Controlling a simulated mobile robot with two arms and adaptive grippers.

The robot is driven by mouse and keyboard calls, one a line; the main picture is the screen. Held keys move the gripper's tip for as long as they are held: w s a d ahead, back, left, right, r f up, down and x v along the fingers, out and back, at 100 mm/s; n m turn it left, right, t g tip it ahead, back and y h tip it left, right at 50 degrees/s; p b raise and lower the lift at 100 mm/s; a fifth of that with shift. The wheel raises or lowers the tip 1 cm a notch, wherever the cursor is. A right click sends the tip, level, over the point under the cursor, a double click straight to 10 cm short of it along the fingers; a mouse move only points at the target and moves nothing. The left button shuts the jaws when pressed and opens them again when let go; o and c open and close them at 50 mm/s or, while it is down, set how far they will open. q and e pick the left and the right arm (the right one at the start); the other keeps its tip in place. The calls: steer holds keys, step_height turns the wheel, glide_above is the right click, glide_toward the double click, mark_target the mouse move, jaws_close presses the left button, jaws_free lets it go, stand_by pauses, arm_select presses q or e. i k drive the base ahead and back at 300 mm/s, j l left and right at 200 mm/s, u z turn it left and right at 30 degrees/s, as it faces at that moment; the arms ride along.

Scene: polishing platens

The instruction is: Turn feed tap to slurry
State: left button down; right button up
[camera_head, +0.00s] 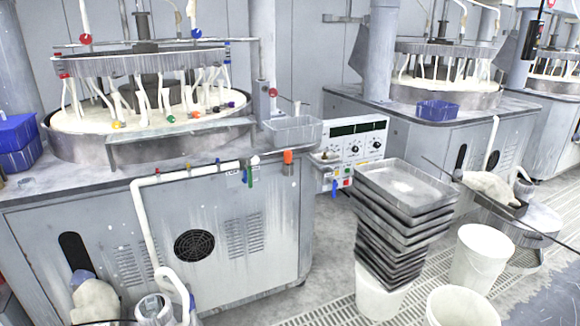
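A white pipe (197,172) runs along the front edge of the nearest polishing machine and turns down its left side. At its right end sit small coloured tap fittings (250,176) with blue and green parts, a white top and a small label beside them. An orange-handled fitting (288,158) stands just to the right. The label is too small to read, so I cannot tell which fitting is the feed tap or how it is set. Neither gripper is in view.
A control panel (355,145) stands behind the stack. A clear tub (292,131) sits on the machine's right corner. Floor between machine and stack is clear.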

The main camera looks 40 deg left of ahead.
mark_target(250, 177)
steer(key=i+u, duration=0.25)
steer(key=u, duration=0.2)
steer(key=i+l+u, duration=0.1)
steer(key=i+u, duration=0.15)
steer(key=u, duration=0.25)
steer(key=i+l+u, duration=0.15)
steer(key=u, duration=0.3)
steer(key=i+l+u, duration=0.25)
steer(key=u, duration=0.2)
